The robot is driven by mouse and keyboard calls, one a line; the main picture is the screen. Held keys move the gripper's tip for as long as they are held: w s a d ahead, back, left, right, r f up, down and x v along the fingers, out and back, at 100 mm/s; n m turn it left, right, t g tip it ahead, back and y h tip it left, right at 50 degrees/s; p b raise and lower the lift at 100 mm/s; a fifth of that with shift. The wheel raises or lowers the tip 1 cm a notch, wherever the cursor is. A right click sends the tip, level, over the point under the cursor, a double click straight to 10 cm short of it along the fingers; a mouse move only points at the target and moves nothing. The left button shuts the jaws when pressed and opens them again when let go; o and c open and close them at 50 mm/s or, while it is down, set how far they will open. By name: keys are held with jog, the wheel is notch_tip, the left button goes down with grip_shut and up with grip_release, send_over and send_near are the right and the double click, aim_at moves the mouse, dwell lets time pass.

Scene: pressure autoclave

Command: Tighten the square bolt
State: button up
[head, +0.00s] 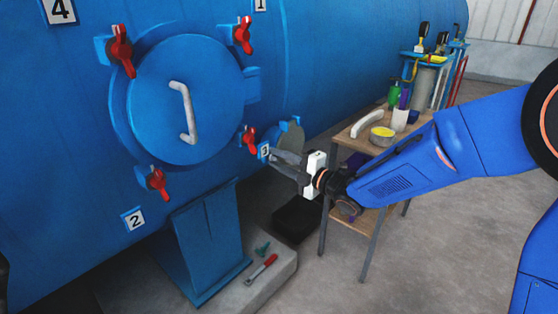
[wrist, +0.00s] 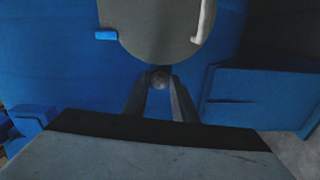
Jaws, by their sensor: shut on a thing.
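The square bolt (wrist: 160,79) shows in the wrist view as a small dark grey head just below a round grey cover. Its square shape is hard to make out. My gripper (wrist: 160,86) is shut on it, with one finger on each side. In the head view my gripper (head: 272,160) reaches from the right to the side of the blue vessel, next to label 3. The bolt itself is hidden there behind the fingers.
The blue autoclave (head: 50,110) has a large round door (head: 185,90) with several red clamps and a pale handle. A wooden table (head: 350,142) with bottles and a yellow-topped container stands behind my arm. A blue support (head: 205,240) stands below, near a red-handled tool (head: 262,268).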

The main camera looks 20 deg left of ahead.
jog(key=shift+m, duration=2.3)
jog(key=o, duration=0.7)
jog(key=shift+d, duration=0.1)
jog(key=v, duration=1.7)
jog(key=shift+s+d+f, duration=0.1)
jog(key=shift+s, duration=0.05)
